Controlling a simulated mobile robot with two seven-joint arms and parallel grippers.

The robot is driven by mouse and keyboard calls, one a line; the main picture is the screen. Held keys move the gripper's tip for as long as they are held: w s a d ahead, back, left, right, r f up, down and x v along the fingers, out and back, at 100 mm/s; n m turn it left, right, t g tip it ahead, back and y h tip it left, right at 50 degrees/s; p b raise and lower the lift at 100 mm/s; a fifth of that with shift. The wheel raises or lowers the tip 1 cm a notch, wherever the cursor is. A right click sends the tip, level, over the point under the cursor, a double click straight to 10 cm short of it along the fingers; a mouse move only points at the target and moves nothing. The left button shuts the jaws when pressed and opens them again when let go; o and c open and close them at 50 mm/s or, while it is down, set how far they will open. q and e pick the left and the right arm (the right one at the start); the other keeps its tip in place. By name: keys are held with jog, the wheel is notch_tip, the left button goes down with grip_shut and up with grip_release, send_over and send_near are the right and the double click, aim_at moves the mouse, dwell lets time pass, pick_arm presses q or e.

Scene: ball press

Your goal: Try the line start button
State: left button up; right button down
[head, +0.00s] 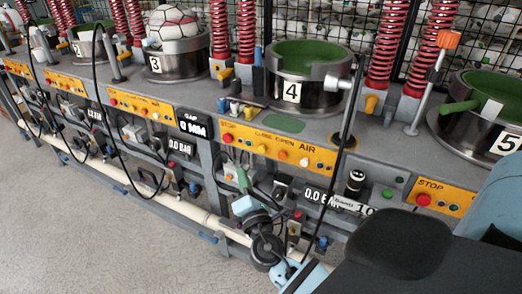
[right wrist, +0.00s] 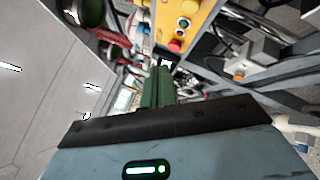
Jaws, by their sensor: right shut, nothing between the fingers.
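My right gripper (head: 243,180) is in front of the line, below the station 4 control panel (head: 280,148). Its green fingers (right wrist: 158,72) are shut and empty in the right wrist view. A round green button (head: 388,194) sits on the grey front right of station 4, beside a black knob (head: 355,180). I cannot read a label that names it the line start button. The right wrist view shows a yellow panel (right wrist: 193,15) with a red button (right wrist: 175,46) beyond the fingertips, apart from them as far as I can tell. My left gripper is not in view.
Numbered presses stand in a row, including station 4 (head: 300,85) and station 5 (head: 480,120). A ball (head: 172,24) rests on station 3. Red springs (head: 385,45), black cables and a pale pipe (head: 190,208) crowd the line. Open floor (head: 80,230) lies in front.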

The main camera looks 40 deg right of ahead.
aim_at(262, 149)
jog(key=w+d, duration=0.3)
jog(key=d, duration=0.4)
dwell(0.3)
jog(key=shift+s, duration=0.1)
dwell(0.6)
dwell(0.8)
jog(key=shift+d, duration=0.2)
jog(key=shift+w+d, duration=0.2)
dwell(0.5)
